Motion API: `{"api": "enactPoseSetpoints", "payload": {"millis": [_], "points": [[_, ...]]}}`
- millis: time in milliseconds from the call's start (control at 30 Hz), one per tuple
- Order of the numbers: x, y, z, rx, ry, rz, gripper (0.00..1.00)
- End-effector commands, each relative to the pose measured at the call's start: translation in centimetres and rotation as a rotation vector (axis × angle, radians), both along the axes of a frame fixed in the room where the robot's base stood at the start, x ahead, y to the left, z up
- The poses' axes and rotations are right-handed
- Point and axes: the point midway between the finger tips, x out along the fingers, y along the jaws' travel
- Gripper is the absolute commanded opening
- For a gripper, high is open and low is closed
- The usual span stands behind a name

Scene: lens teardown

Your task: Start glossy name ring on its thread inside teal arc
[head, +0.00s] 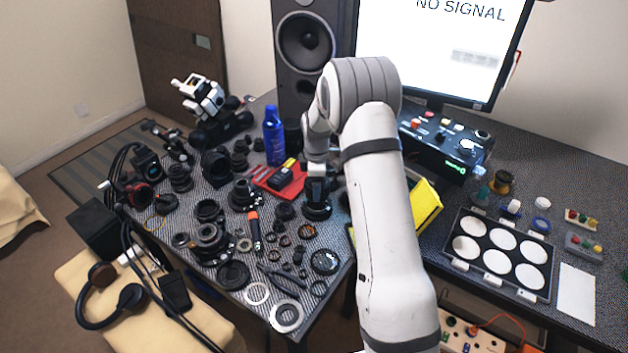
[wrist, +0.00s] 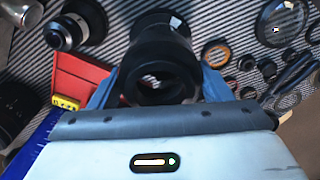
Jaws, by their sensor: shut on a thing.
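My gripper (head: 317,188) is low over the patterned table at the middle of the head view. In the wrist view its blue fingers are shut on a glossy black ring (wrist: 160,72), one finger on each side. The ring's dark open bore faces the wrist camera. A black lens body (wrist: 160,20) shows just beyond the ring, in line with it; in the head view the black lens part (head: 317,210) stands right under the gripper. I cannot tell whether ring and body touch or are apart. I cannot make out a teal arc; the thread is hidden.
A red tray (head: 268,180) lies close left of the gripper, with a blue spray can (head: 273,135) behind it. Lens parts crowd the table to the left. A yellow case (head: 425,205) stands right of my arm. A white-disc tray (head: 500,253) lies further right.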

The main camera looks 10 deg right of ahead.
Motion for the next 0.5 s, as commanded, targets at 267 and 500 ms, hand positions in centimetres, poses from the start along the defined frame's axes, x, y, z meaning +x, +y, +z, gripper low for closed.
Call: {"api": "enactPoseSetpoints", "payload": {"millis": [267,500], "points": [[0.0,0.1,-2.6,0.000,0.001,0.001,0.50],[0.0,0.1,-3.7,0.000,0.000,0.001,0.50]]}}
